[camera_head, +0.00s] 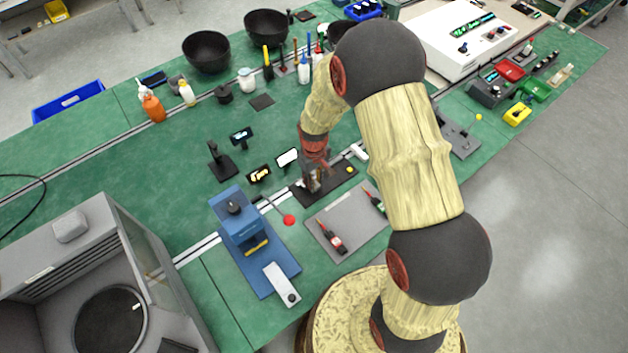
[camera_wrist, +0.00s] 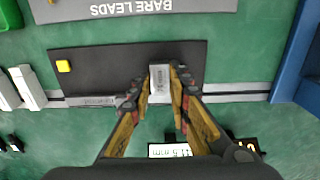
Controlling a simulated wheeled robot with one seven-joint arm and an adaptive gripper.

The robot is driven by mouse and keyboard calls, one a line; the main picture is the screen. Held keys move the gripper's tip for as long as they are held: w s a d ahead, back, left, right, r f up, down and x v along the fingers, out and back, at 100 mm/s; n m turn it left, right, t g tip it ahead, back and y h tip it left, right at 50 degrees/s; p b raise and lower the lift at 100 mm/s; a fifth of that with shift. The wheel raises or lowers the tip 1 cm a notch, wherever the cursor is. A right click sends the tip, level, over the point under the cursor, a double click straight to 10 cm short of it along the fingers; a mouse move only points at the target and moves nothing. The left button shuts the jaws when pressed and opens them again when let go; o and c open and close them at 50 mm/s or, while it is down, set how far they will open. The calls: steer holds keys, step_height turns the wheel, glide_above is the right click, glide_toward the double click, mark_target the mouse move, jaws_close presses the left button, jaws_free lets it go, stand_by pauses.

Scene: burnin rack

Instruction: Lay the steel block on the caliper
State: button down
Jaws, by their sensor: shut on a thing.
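My gripper (camera_wrist: 160,88) is shut on the pale grey steel block (camera_wrist: 160,75), which stands between the two fingertips above the dark mat. In the head view, my gripper (camera_head: 312,180) is over the dark mat (camera_head: 330,188), and the block is too small to make out there. A grey bar with fine markings, which looks like the caliper (camera_wrist: 92,101), lies along the mat's lower edge in the wrist view, left of the fingers. Its right end is hidden by the left finger. I cannot tell whether the block touches anything below.
A small white readout (camera_wrist: 170,150) is below the fingers. The grey "BARE LEADS" mat (camera_wrist: 135,8) is beyond. A blue press (camera_head: 243,232) stands left of the dark mat.

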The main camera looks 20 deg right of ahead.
steer(key=shift+f, duration=0.25)
steer(key=shift+r, duration=0.25)
steer(key=shift+w, duration=0.15)
stand_by(0.8)
steer(key=shift+f, duration=0.25)
stand_by(1.0)
steer(key=shift+r, duration=0.3)
step_height(320, 180, up, 8)
steer(key=p, duration=0.3)
steer(key=shift+f+p, duration=0.2)
steer(key=shift+p, duration=0.2)
steer(key=shift+w+f+b, duration=0.1)
steer(key=shift+f+b, duration=0.65)
steer(key=shift+b, duration=0.05)
steer(key=f+m+b, duration=0.1)
steer(key=b, duration=0.1)
steer(key=w+f+m+b, duration=0.1)
steer(key=f+b, duration=0.1)
steer(key=b, duration=0.1)
steer(key=shift+w+f+m+b, duration=0.35)
steer(key=shift+w+f+m, duration=0.05)
steer(key=shift+w+f+m+b, duration=0.2)
steer(key=shift+m+b, duration=0.2)
steer(key=shift+b, duration=0.1)
